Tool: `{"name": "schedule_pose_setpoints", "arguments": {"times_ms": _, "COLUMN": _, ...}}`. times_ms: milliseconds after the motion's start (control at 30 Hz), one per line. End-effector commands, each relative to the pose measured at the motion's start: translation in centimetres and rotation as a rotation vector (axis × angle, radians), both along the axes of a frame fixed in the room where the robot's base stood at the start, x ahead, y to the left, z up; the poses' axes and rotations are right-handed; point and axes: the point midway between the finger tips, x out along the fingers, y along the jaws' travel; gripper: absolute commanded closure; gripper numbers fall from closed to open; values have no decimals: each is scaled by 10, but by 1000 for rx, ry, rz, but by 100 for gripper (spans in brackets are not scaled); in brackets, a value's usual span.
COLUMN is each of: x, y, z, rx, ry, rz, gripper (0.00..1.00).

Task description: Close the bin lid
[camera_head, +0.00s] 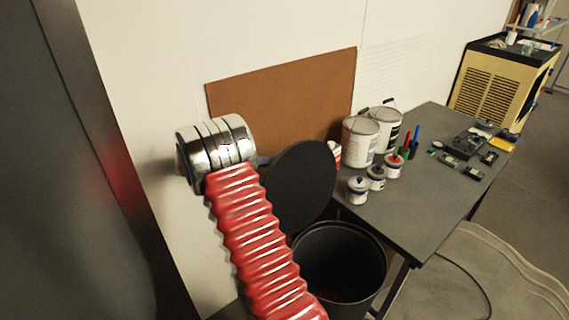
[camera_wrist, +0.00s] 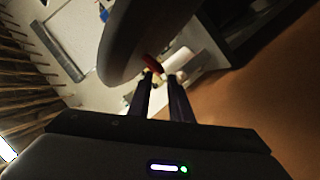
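The black bin (camera_head: 341,262) stands on the floor beside the table, its mouth open and its inside dark. Its round black lid (camera_head: 300,188) is raised and stands nearly upright behind the mouth. In the wrist view the lid (camera_wrist: 135,35) is a large grey disc edge close ahead of my gripper (camera_wrist: 160,76). The two dark fingers are apart with nothing visibly held between them. The fingertips are near the lid's lower edge; I cannot tell whether they touch it. In the head view my arm rises at the left of the lid, and the fingers are mostly hidden.
A dark table (camera_head: 425,205) stands right of the bin, holding paint cans (camera_head: 359,141), small jars and tools. A brown board (camera_head: 290,100) leans on the wall behind the lid. A dark panel (camera_head: 75,180) fills the left side. A cream slatted unit (camera_head: 490,88) stands at the back right.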

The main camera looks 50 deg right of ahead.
Motion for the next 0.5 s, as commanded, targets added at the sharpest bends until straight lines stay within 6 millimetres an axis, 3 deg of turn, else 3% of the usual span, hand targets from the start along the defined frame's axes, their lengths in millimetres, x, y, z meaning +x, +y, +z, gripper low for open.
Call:
{"name": "schedule_pose_setpoints", "arguments": {"times_ms": 300, "x": -18, "y": -42, "z": -13, "rx": -1, "ry": 0, "rz": -1, "gripper": 82}}
{"name": "schedule_pose_setpoints", "arguments": {"times_ms": 500, "x": -23, "y": -55, "z": -17, "rx": 1, "ry": 0, "rz": 1, "gripper": 82}}
